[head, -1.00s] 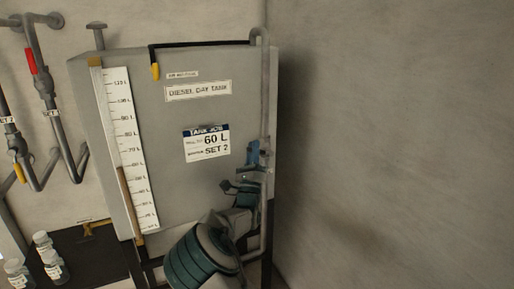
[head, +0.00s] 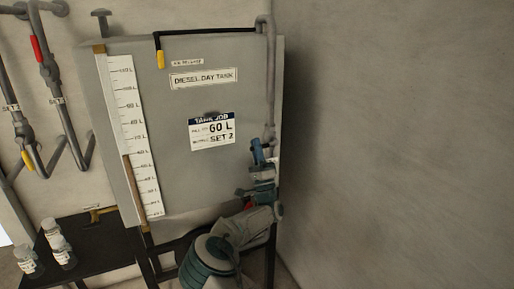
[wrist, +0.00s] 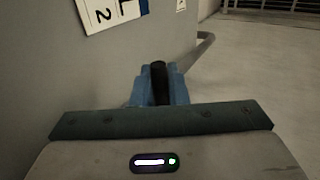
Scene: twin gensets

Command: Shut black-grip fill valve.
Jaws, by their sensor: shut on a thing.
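The black grip (wrist: 158,82) of the fill valve stands between the blue fingers of my gripper (wrist: 159,88) in the wrist view. The fingers are shut on it. In the head view my gripper (head: 262,157) is at the lower right edge of the grey diesel day tank (head: 170,110), beside the grey pipe (head: 270,80) running down that side. The valve body and grip are hidden there by the gripper and arm. The sight gauge (head: 130,125) on the tank has a brown column reaching about the 60 L mark. The tank card (head: 212,131) reads 60 L, SET 2.
Red-grip (head: 36,48) and yellow-grip (head: 28,160) valves sit on wall pipes at left. Bottles (head: 58,248) stand on a dark bench (head: 100,240). A bare wall (head: 400,130) is to the right.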

